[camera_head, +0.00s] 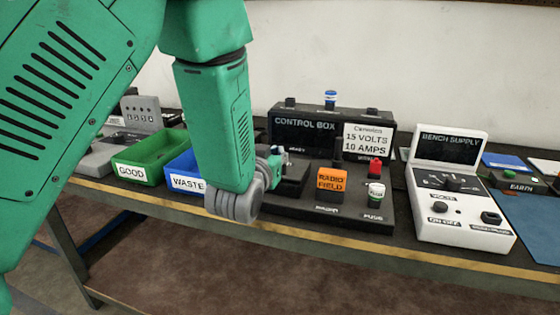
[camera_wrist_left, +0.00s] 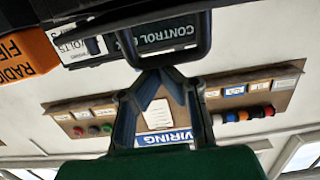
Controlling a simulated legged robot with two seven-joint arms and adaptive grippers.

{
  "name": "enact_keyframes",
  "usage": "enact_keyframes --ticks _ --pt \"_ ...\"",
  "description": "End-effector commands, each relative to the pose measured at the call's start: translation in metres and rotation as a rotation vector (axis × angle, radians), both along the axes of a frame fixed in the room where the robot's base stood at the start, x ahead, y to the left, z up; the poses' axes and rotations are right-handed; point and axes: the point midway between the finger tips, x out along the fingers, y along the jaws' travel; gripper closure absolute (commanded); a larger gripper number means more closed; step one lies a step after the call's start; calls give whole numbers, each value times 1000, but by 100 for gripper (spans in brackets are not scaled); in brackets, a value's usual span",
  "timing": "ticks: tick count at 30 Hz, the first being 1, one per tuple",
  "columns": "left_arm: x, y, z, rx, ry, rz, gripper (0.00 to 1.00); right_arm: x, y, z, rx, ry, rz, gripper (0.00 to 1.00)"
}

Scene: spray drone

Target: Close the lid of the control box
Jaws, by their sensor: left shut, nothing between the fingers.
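The black control box (camera_head: 332,212) stands mid-bench, its labelled back panel (camera_head: 290,137) upright. A small dark raised part (camera_head: 293,172), perhaps the lid, shows at the box's left beside my gripper; how far it is open is unclear. My left gripper (camera_head: 276,172) is at the box's left side, partly hidden by its own wrist. In the left wrist view the gripper (camera_wrist_left: 165,72) is shut and empty, its tips close to a dark loop handle (camera_wrist_left: 160,58) below a dark panel (camera_wrist_left: 110,18). Contact cannot be told. My right gripper is out of view.
A green GOOD bin (camera_head: 150,160) and a blue WASTE bin (camera_head: 184,181) stand left of the box. A white bench supply (camera_head: 456,205) stands to the right.

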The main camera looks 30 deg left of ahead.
Motion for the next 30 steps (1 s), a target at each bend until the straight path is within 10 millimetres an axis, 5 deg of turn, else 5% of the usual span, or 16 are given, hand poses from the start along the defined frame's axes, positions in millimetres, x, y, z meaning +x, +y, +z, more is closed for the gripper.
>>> enact_keyframes --ticks 30 --pt "0 -3 -17 2 14 0 100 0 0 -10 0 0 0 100"
